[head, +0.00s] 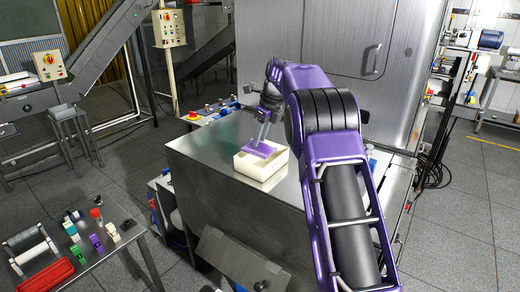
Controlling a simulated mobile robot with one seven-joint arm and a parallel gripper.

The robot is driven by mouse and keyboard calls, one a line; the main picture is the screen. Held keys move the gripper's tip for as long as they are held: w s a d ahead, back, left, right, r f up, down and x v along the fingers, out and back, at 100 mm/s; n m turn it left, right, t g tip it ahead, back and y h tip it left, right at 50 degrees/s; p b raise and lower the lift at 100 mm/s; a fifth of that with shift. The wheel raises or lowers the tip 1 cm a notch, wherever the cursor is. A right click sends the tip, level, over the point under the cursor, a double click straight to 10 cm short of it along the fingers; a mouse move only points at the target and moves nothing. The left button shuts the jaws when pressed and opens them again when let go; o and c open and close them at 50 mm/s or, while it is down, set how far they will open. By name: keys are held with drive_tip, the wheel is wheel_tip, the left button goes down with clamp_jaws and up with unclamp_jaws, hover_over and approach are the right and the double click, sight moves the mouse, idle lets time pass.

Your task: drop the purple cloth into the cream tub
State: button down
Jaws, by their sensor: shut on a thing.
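The cream tub (262,180) stands on the metal table, near the middle of the head view. The purple cloth (262,151) shows as a small flat patch at the tub's opening. My gripper (261,142) points down over the tub and is shut on the cloth. I cannot tell whether the cloth touches the tub's floor or walls. My purple arm reaches in from the lower right and covers part of the table to the right of the tub.
The metal table (205,158) has clear room left of the tub. Small coloured items (212,110) lie along its back left edge. A steel cabinet (335,40) stands behind. A lower side table (85,262) at the lower left holds a red case and several small parts.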

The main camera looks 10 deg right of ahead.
sight(260, 150)
drive_tip(key=shift+f, duration=2.05)
drive_tip(key=shift+f, duration=0.1)
drive_tip(key=shift+f, duration=0.15)
drive_tip(key=c, duration=0.7)
unclamp_jaws()
drive_tip(key=shift+o, duration=0.2)
drive_tip(key=v, duration=1.2)
drive_tip(key=shift+r, duration=0.25)
